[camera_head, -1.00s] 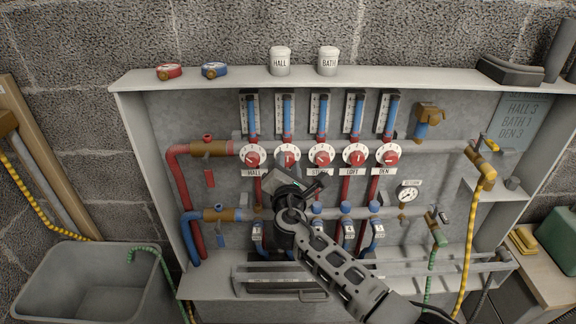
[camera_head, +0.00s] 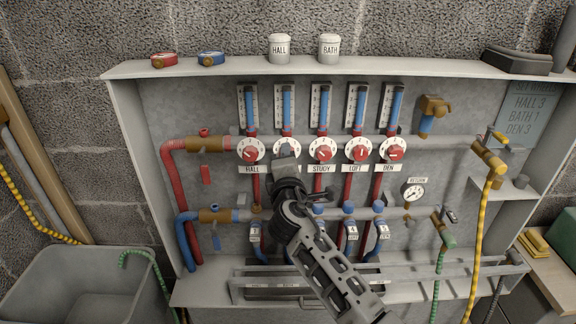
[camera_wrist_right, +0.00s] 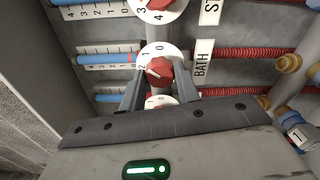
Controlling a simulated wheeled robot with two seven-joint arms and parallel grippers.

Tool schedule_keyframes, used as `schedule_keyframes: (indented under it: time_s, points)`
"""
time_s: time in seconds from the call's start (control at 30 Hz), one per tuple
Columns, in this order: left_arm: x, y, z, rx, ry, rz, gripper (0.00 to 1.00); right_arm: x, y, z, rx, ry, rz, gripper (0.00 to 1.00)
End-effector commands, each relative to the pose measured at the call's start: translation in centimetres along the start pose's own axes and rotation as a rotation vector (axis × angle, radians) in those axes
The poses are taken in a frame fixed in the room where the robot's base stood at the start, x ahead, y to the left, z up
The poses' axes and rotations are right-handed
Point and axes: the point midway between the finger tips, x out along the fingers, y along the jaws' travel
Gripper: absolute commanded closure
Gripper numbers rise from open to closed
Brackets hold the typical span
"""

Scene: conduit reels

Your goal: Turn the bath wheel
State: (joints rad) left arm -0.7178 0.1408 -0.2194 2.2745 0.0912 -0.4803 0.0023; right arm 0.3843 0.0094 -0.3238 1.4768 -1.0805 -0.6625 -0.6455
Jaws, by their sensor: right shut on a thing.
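The bath wheel is a white numbered dial with a red knob, second from the left in the row; its upper rim (camera_head: 287,142) shows above my gripper in the head view. In the right wrist view its red knob (camera_wrist_right: 158,72) sits between my fingers, with the BATH label (camera_wrist_right: 201,66) beside it. My right gripper (camera_head: 286,155) is shut on the knob, reaching up to it from below. It hides the lower part of the wheel and its label in the head view. My left gripper is not in view.
The hall wheel (camera_head: 250,150) and study wheel (camera_head: 322,150) stand close on either side. Flow gauges (camera_head: 321,108) rise above the row. A board (camera_head: 530,105) reads HALL 3, BATH 1, DEN 3. A rail (camera_head: 420,262) crosses below; white caps (camera_head: 279,48) stand on the shelf.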

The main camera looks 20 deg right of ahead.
Motion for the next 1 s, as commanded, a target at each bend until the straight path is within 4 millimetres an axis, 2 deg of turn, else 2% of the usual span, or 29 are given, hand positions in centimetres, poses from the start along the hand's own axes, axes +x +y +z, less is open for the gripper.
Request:
schedule_keyframes:
  time_s: [0.3,0.73,0.77,0.8,1.0]
  points:
    - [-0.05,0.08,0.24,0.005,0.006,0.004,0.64,-0.06,-0.12,-0.1,0.085,0.002,-0.001,0.91]
    - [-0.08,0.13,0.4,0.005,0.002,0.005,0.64,-0.06,-0.09,-0.11,0.092,0.003,-0.002,0.91]
    - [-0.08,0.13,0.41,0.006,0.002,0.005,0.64,-0.06,-0.09,-0.11,0.092,0.003,-0.002,0.6]
    - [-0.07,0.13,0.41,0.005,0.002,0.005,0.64,-0.06,-0.09,-0.11,0.092,0.003,-0.002,0.49]
    - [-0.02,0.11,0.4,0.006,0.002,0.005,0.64,-0.03,-0.06,-0.06,0.091,0.001,-0.001,0.46]
